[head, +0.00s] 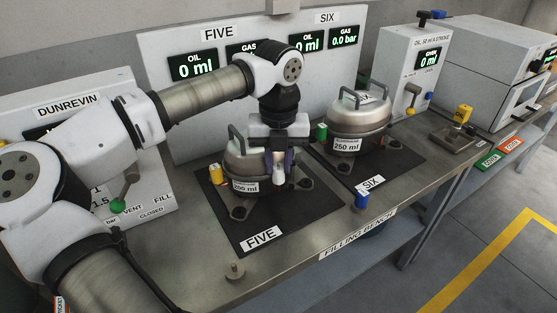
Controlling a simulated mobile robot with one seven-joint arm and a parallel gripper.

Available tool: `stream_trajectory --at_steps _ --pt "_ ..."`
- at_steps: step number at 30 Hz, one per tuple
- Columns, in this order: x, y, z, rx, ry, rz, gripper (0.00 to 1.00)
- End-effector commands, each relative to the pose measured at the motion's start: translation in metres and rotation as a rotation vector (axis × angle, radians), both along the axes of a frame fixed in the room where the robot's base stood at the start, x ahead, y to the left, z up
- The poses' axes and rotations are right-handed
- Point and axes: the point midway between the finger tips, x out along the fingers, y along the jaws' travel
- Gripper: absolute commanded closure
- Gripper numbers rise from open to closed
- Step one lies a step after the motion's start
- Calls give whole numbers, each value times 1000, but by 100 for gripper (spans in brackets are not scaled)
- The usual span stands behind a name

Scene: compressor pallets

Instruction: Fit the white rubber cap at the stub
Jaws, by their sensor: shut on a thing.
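My gripper (279,163) points down in front of the compressor on the FIVE mat (240,243). It is shut on a small white piece, which looks like the white rubber cap (279,177). The cap is held low at the front right side of compressor FIVE (238,158), a silver dome with a handle and a 200 or 250 ml label. The stub cannot be made out, and my gripper hides part of that compressor. I cannot tell whether the cap touches anything.
Compressor SIX (359,125) stands on its mat to the right. A yellow cap (215,174), a green cap (321,132) and a blue cap (361,200) are near the compressors. A small metal knob (235,270) sits at the front edge of the filling bench (300,258).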

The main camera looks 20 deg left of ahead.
Motion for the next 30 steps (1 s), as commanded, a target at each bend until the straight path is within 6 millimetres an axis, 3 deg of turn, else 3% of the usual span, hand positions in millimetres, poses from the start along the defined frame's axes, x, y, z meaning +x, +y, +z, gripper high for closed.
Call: stream_trajectory --at_steps 21,22,27,30 --pt "0 0 -19 0 0 0 100" --pt "0 0 -18 0 0 0 74" --pt "0 0 -17 0 0 0 52" --pt "0 0 -17 0 0 0 52"
